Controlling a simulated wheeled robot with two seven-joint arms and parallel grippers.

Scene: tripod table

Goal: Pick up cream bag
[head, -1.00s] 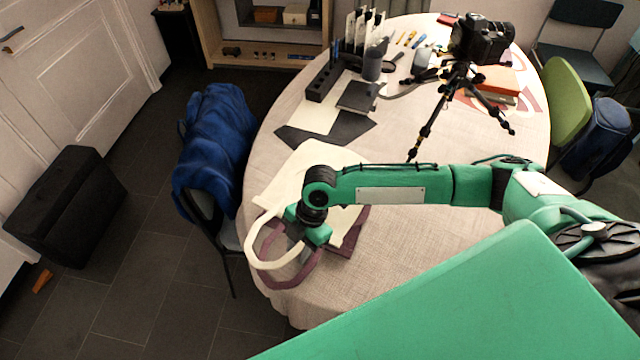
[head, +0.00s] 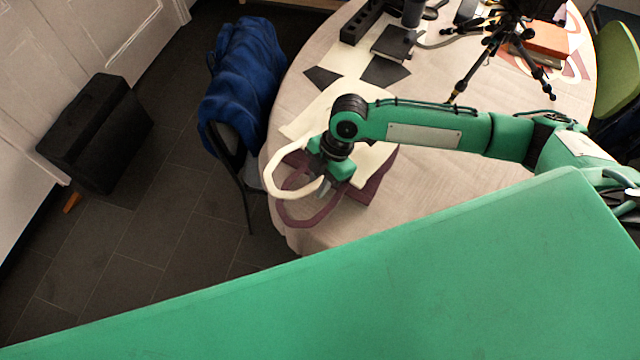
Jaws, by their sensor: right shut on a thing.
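The cream bag (head: 322,112) lies flat near the left edge of the table (head: 440,205). Its cream handle (head: 279,180) loops out toward the table edge. A purple bag (head: 372,188) lies partly under it, with its own purple handle (head: 312,221) beside the cream one. My right gripper (head: 327,184) is at the cream handle, shut on it; its fingers are small and partly hidden by the wrist. My right arm covers part of the cream bag. My left gripper does not show.
A black tripod (head: 492,55) stands at the back right of the table. A dark block (head: 362,22) and a dark box (head: 393,42) lie behind the bags. A chair with a blue jacket (head: 242,85) stands at the left table edge. The table's front middle is clear.

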